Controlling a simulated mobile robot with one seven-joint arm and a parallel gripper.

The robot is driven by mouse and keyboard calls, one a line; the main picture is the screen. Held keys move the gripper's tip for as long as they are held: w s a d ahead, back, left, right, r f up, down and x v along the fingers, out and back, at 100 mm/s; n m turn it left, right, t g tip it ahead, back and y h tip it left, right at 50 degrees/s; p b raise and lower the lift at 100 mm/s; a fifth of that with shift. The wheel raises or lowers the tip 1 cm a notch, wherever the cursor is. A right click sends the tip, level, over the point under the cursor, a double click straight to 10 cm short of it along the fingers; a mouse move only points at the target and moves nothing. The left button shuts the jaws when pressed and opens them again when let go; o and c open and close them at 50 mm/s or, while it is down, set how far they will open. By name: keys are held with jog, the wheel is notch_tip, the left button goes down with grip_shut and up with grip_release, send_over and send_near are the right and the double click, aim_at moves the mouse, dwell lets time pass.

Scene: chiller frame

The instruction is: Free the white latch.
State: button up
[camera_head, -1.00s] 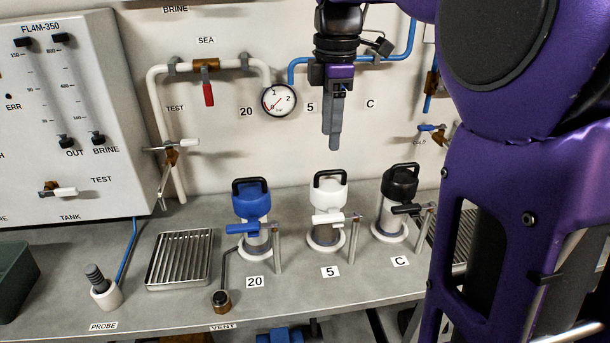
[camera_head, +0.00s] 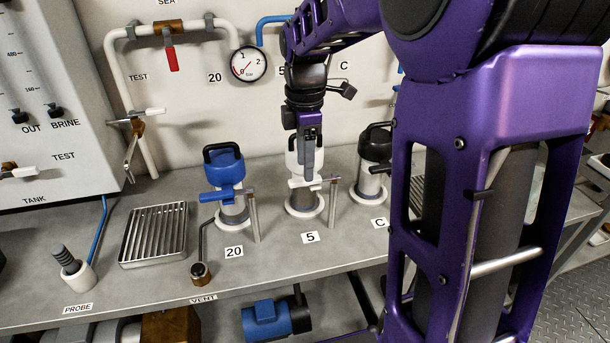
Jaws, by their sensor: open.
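The white latch (camera_head: 306,183) is a white bar across the front of the middle canister, the white-topped one (camera_head: 291,158) behind the label 5. The latch's right end lies by a thin upright metal post (camera_head: 332,203). My gripper (camera_head: 309,172) points down right in front of this canister, its fingertips just above the latch. It is open and looks empty; from this side the fingers overlap, and I cannot tell whether they touch the latch. My gripper hides part of the white top and its handle.
The blue-topped canister (camera_head: 223,166) with a blue latch stands to the left. The black-topped canister (camera_head: 375,150) stands to the right, partly behind my arm. A slotted metal tray (camera_head: 154,235) and a probe holder (camera_head: 74,275) are further left.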

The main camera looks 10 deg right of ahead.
aim_at(315, 180)
jog(key=shift+f, duration=1.4)
jog(key=shift+c, duration=0.3)
grip_shut()
